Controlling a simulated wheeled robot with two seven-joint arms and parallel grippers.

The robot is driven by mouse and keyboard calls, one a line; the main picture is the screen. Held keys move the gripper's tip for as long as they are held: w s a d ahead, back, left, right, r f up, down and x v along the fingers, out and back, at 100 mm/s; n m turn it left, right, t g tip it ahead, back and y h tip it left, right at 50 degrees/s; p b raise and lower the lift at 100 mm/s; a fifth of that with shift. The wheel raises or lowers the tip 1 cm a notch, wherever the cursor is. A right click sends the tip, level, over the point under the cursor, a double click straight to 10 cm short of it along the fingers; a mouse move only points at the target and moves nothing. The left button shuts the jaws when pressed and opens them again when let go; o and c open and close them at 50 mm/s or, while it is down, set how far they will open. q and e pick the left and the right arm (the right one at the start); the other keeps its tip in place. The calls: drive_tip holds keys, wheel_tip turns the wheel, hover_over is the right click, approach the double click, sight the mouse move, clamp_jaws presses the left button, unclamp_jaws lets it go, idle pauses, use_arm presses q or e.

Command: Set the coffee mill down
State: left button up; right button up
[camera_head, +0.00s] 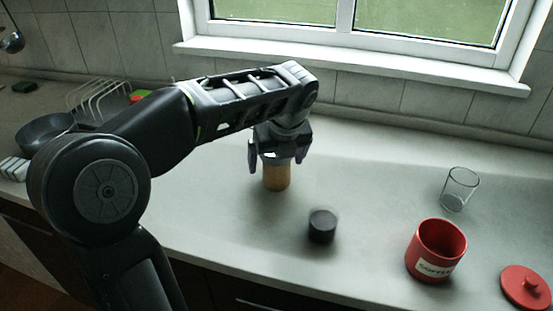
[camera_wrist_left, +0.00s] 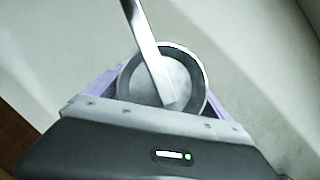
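The coffee mill (camera_head: 277,178) is under my left gripper (camera_head: 277,163), and its light wooden body shows below the fingers. In the left wrist view its round metal top (camera_wrist_left: 155,82) lies between the purple fingers, with the flat crank running up and left. The left gripper appears shut on the mill; the contact itself is hidden. The mill looks upright, with its base at or very near the counter (camera_head: 215,215); I cannot tell whether it touches. My right gripper is not in view.
A dark round piece (camera_head: 322,226) sits just right and in front of the mill. Farther right are a red pot (camera_head: 436,250), a clear glass (camera_head: 460,189) and a red lid (camera_head: 526,287). A dark pan (camera_head: 45,130) and a wire rack (camera_head: 98,98) stand at the left. Counter behind the mill is clear.

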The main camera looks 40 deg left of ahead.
use_arm(q)
drive_tip(key=shift+o, duration=0.6)
drive_tip(key=shift+d+r, duration=0.15)
drive_tip(key=shift+r, duration=0.45)
drive_tip(key=p+v, duration=0.1)
drive_tip(key=v, duration=0.7)
drive_tip(key=p+v, duration=0.2)
drive_tip(key=v, duration=0.1)
drive_tip(key=shift+s, duration=0.1)
